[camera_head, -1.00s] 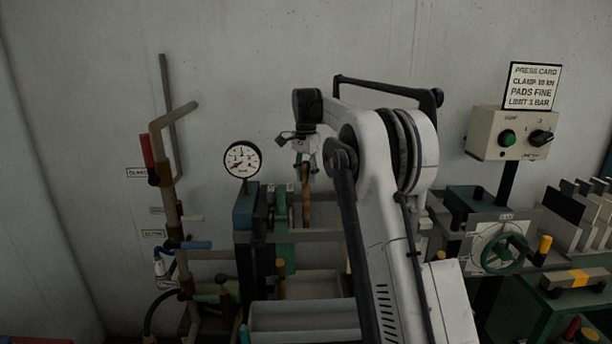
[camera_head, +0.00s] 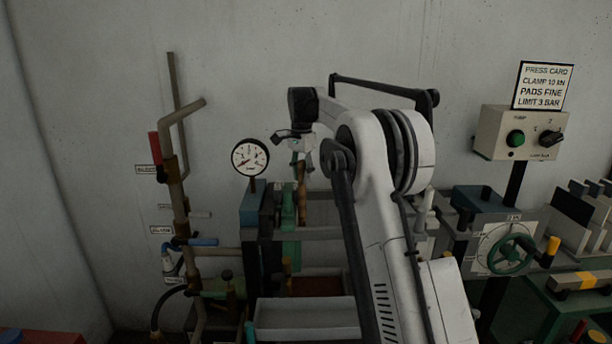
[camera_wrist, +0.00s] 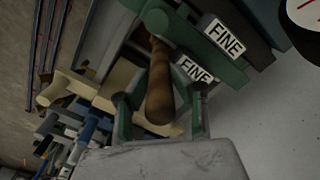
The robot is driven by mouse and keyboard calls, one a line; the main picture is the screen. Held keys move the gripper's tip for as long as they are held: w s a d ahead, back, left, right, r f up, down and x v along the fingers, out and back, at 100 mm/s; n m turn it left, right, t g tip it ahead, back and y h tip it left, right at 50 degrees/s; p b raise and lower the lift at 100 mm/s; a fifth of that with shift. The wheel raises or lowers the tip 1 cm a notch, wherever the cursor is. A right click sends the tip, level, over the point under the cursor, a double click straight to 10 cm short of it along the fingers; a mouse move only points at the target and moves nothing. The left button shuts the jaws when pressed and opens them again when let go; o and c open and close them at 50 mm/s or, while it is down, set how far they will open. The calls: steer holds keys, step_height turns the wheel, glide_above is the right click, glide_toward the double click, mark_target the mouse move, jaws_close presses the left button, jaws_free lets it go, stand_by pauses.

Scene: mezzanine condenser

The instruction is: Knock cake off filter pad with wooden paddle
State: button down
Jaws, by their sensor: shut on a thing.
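My gripper (camera_head: 302,157) is shut on the brown wooden paddle (camera_head: 302,182), above the filter press. In the wrist view the round wooden handle (camera_wrist: 160,82) runs between my gripper's green fingers (camera_wrist: 158,112). The paddle's far end passes down beside green filter plates with white "FINE" labels (camera_wrist: 226,38). In the head view a green plate (camera_head: 289,210) stands just left of the paddle. I cannot tell whether they touch. I cannot make out the cake or the pad's face; the plates and my arm hide much of the press.
A pale grey tray (camera_head: 300,318) lies below the plates. A pressure gauge (camera_head: 250,157) and upright pipes with valves (camera_head: 172,180) stand left. A control box (camera_head: 520,133), green handwheel (camera_head: 511,254) and rack of plates (camera_head: 590,215) are right. The wall is close behind.

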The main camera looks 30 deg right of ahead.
steer(key=shift+d, duration=0.1)
steer(key=shift+s+d, duration=0.35)
steer(key=shift+d, duration=0.35)
steer(key=shift+s+d, duration=0.3)
steer(key=shift+d, duration=0.35)
steer(key=shift+a, duration=0.1)
steer(key=shift+w+a, duration=0.35)
steer(key=shift+a, duration=0.35)
steer(key=shift+w+a, duration=0.3)
steer(key=shift+a, duration=0.35)
steer(key=shift+d, duration=0.1)
steer(key=shift+s+d, duration=0.35)
steer(key=shift+d, duration=0.3)
steer(key=shift+s+d, duration=0.3)
steer(key=shift+d, duration=0.35)
